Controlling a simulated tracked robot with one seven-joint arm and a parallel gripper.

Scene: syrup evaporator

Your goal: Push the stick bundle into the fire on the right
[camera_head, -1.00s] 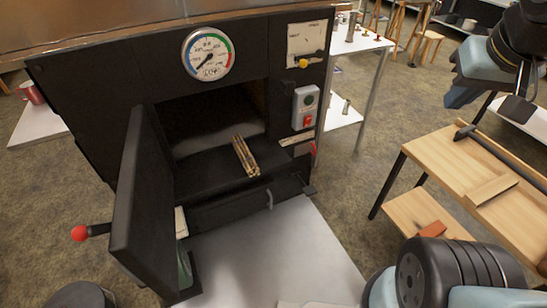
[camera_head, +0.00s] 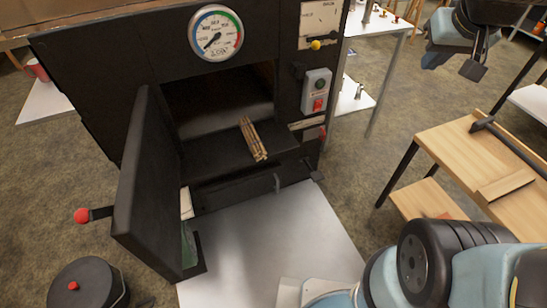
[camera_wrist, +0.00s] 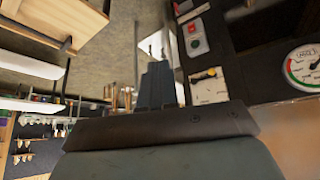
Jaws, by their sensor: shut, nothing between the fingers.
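The stick bundle (camera_head: 252,138) lies on the dark ledge at the mouth of the firebox in the head view, its near end at the ledge's front edge. The firebox opening (camera_head: 215,108) is dark behind it, and no flames show. Its black door (camera_head: 150,185) stands open to the left. My gripper (camera_head: 432,60) is at the top right of the head view, raised and well apart from the sticks. In the wrist view my gripper (camera_wrist: 158,82) has its fingers together with nothing between them; the sticks are not in that view.
A round gauge (camera_head: 215,33) sits above the opening, a switch box (camera_head: 316,90) to its right. A red-knobbed handle (camera_head: 82,215) sticks out left of the door. A grey metal plate (camera_head: 270,240) lies in front. A wooden bench (camera_head: 470,165) stands right, a lidded black pot (camera_head: 88,288) lower left.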

